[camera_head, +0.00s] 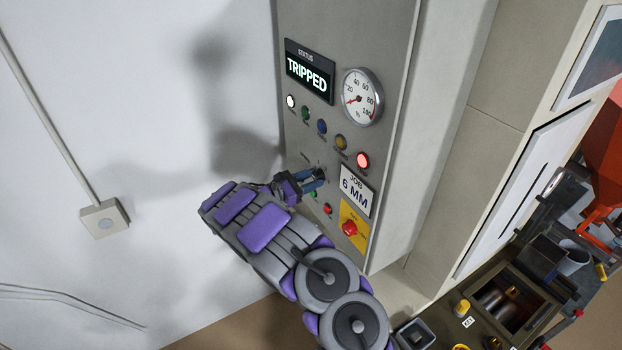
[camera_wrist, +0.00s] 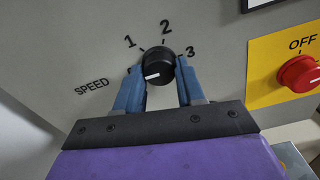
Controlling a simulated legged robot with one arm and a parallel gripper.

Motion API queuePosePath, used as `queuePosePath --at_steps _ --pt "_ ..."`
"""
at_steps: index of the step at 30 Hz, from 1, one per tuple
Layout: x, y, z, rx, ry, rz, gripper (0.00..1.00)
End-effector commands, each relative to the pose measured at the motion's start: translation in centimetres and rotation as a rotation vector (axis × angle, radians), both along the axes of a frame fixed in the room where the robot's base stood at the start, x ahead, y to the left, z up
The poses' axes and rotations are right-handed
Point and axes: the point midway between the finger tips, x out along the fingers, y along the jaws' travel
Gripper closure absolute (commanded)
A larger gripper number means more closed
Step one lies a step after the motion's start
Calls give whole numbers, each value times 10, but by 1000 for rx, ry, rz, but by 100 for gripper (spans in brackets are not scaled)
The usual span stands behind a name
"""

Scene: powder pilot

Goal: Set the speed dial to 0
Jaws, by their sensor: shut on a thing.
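The speed dial (camera_wrist: 157,61) is a black round knob on the grey panel, with the word SPEED to its left and the numbers 1, 2 and 3 around it. Its white mark lies at its lower left and points left, below the 1, toward my left finger. No 0 is visible; that part of the scale is behind the finger. My gripper (camera_wrist: 159,68) is shut on the dial, one blue finger on each side. In the head view my gripper (camera_head: 312,181) reaches the lower part of the panel and mostly hides the dial.
A red OFF knob (camera_wrist: 299,74) on a yellow plate sits right of the dial. In the head view the panel holds a display (camera_head: 310,72) reading TRIPPED, a gauge (camera_head: 361,97), a row of lamps and a 6 MM job card (camera_head: 356,190). A cluttered bench stands lower right.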

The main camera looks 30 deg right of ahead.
Motion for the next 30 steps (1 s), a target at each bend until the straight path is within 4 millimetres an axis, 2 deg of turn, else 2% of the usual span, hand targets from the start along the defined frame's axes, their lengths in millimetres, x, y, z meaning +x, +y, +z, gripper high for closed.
queuePosePath --at_steps 10,11,18,26,30 --pt "0 1 -5 8 6 1 92" --pt "0 1 -5 8 6 1 60" --pt "-2 0 -2 4 2 0 37" --pt "-2 1 0 2 1 0 37" --pt "-1 13 0 1 0 3 37"
